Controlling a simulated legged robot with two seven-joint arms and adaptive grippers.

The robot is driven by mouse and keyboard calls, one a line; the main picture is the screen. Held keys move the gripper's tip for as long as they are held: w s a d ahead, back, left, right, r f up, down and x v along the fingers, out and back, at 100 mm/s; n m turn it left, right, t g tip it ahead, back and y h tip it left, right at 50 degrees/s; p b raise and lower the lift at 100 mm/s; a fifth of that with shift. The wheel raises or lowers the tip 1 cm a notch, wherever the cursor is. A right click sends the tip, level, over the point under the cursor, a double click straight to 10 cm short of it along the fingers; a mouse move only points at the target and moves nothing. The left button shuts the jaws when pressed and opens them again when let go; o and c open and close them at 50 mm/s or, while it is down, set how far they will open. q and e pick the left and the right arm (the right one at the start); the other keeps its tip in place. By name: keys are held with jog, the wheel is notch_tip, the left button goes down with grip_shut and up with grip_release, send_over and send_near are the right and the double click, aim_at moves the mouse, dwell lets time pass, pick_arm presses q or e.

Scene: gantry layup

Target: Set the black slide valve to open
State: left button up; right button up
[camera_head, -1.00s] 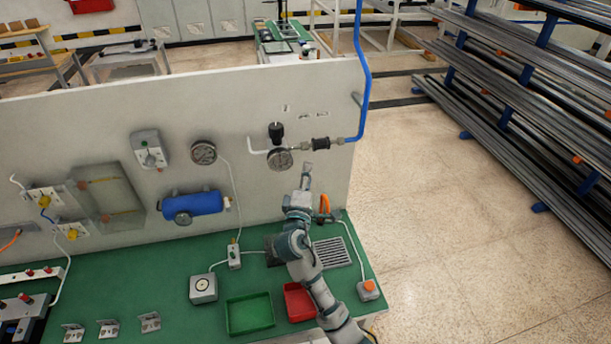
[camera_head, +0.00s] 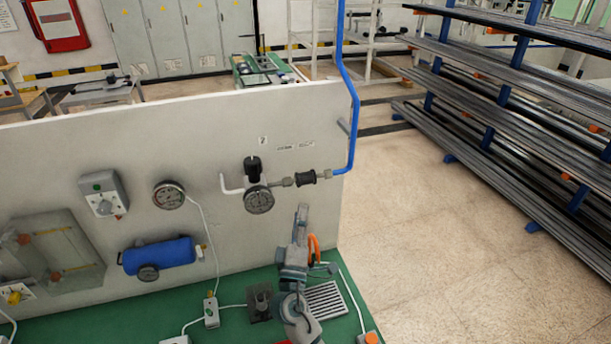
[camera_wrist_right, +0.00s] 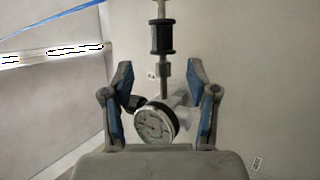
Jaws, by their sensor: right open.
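The black slide valve (camera_head: 306,178) is a short ribbed sleeve on the air line, between the gauge regulator and the blue hose on the upright panel. It also shows in the right wrist view (camera_wrist_right: 162,38), at the top, beyond my fingertips. My right gripper (camera_head: 302,212) is below the line in the head view, apart from the valve. In the right wrist view my right gripper (camera_wrist_right: 160,75) is open, with its blue-padded fingers on either side of the line and nothing held. The regulator's round gauge (camera_wrist_right: 155,122) shows between the fingers. My left gripper is out of view.
The regulator with black knob (camera_head: 253,170) and gauge sits left of the valve. The blue hose (camera_head: 350,110) rises at the panel's right edge. A blue tank (camera_head: 160,256) and another gauge (camera_head: 169,195) are farther left. The green bench (camera_head: 345,295) carries a grille and boxes.

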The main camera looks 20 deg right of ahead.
aim_at(305, 177)
jog(key=p+x, duration=0.2)
jog(key=x, duration=0.8)
jog(key=shift+w+a+f, duration=0.1)
jog(key=shift+w+f, duration=0.05)
jog(key=shift+w, duration=0.4)
jog(key=shift+s, duration=0.1)
grip_shut()
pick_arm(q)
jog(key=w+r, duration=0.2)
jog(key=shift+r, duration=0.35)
